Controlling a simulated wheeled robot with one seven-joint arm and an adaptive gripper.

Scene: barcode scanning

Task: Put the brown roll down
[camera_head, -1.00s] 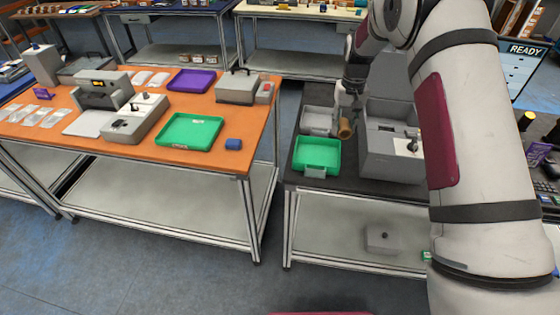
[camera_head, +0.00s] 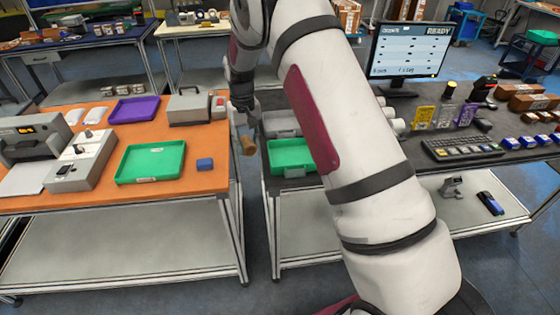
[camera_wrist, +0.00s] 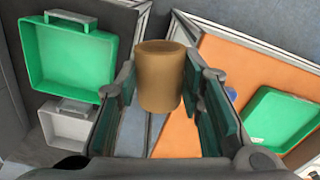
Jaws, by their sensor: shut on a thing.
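The brown roll (camera_wrist: 161,78) is a plain cylinder held between the two fingers of my gripper (camera_wrist: 163,100) in the wrist view. My gripper is shut on it from both sides. In the head view the brown roll (camera_head: 247,146) hangs under my gripper (camera_head: 245,132), over the gap between the orange table and the dark table. Nothing shows beneath the roll but the floor and the table edges.
The orange table (camera_head: 190,180) at left carries a green tray (camera_head: 150,162), a purple tray (camera_head: 133,110) and a blue block (camera_head: 205,164). The dark table (camera_head: 277,185) at right carries another green tray (camera_head: 288,155) and a grey tray (camera_head: 281,124). My arm hides part of it.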

